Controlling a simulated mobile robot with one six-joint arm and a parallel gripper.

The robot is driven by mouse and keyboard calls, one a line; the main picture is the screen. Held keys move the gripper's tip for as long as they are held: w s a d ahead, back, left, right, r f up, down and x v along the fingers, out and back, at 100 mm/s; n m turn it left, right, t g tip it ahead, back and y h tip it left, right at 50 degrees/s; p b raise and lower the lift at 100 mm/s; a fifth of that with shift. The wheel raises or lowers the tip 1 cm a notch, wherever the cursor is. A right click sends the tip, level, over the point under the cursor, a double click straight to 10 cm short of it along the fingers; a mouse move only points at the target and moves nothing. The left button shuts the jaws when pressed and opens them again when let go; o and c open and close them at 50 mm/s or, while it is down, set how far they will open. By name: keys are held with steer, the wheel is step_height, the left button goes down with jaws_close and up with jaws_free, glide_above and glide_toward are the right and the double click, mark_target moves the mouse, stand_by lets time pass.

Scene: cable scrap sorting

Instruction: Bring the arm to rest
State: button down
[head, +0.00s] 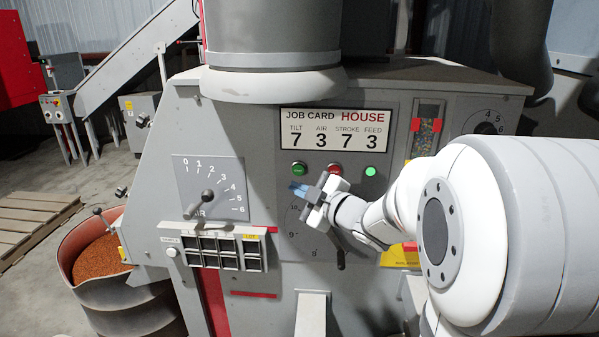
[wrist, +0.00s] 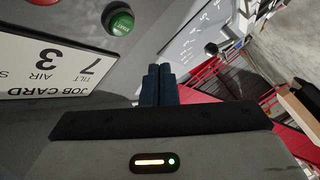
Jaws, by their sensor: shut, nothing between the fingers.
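My gripper (head: 298,189) is in front of the grey machine's panel, just below the green button (head: 299,169) and left of the red button (head: 334,169). Its blue fingers are together with nothing between them. In the wrist view the shut fingers (wrist: 158,86) point up the picture, with the green button (wrist: 118,20) to their upper left. My arm reaches in from the right side of the head view. I cannot tell how far the fingertips are from the panel.
The job card (head: 336,130) is above my gripper. An air dial with a lever (head: 207,195) is at left, above a row of small sample bins (head: 222,249). A drum of orange granules (head: 97,262) stands at lower left. A pallet (head: 32,222) lies on the floor.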

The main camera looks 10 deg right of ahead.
stand_by(0.4)
steer(key=s+d+f+m+g+h, duration=0.4)
steer(key=s+d+f+m+h, duration=0.15)
steer(key=s+m+h, duration=0.4)
steer(key=s+a+f+m+g, duration=0.1)
steer(key=s+a+m+g, duration=0.1)
steer(key=s, duration=0.3)
steer(key=s+a+f+m+g+y, duration=0.1)
steer(key=s+f+m+g, duration=0.1)
steer(key=s, duration=0.4)
steer(key=s+a+f+m+g, duration=0.2)
steer(key=s+g, duration=0.2)
steer(key=s, duration=0.1)
steer(key=shift+s+a+f, duration=0.25)
steer(key=shift+s+a, duration=0.05)
steer(key=shift+s, duration=0.1)
steer(key=shift+y, duration=0.25)
stand_by(0.3)
